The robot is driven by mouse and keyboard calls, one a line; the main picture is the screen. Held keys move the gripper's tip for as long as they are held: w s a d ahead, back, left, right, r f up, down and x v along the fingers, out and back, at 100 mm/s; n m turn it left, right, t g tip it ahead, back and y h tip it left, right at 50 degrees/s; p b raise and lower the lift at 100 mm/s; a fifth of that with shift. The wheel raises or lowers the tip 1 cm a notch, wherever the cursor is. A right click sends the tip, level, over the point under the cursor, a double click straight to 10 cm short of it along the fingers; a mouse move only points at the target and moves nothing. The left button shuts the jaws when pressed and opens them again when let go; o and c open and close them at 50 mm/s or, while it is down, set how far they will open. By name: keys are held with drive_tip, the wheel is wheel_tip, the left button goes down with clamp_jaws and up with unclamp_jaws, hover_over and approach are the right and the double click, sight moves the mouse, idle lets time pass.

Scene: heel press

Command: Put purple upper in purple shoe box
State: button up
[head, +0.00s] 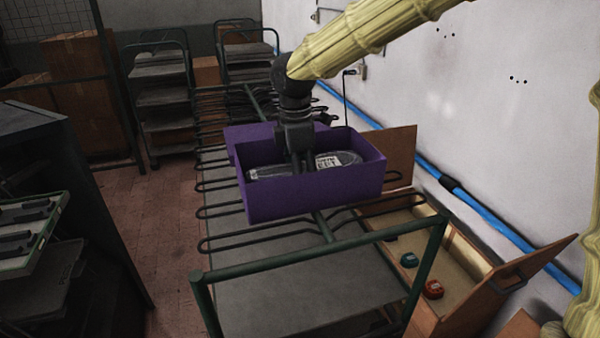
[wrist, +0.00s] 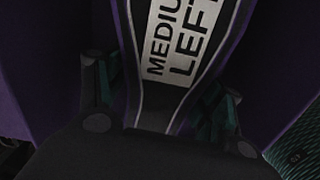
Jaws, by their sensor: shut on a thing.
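The purple shoe box (head: 312,194) stands on the wire rack of a green-framed cart in the head view. Its walls also fill both sides of the wrist view (wrist: 60,70). A dark shoe upper (head: 350,158) with a white label lies low inside the box. In the wrist view the upper (wrist: 150,112) has purple and light edging and a label reading MEDIUM LEFT. My gripper (head: 298,165) reaches down into the box from above. In the wrist view its fingers (wrist: 158,95) are on either side of the upper, shut on it.
The cart's green frame (head: 320,250) runs along the front. A wooden bin (head: 460,270) with red and teal items stands at the right, by the wall and a blue pipe (head: 490,225). Dark shelving (head: 50,180) is at the left. Rack carts (head: 165,100) stand behind.

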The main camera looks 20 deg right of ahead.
drive_tip(key=o, duration=1.1)
drive_tip(key=shift+r, duration=0.1)
wheel_tip(320, 180, up, 12)
drive_tip(key=b, duration=0.4)
drive_tip(key=shift+a, duration=0.4)
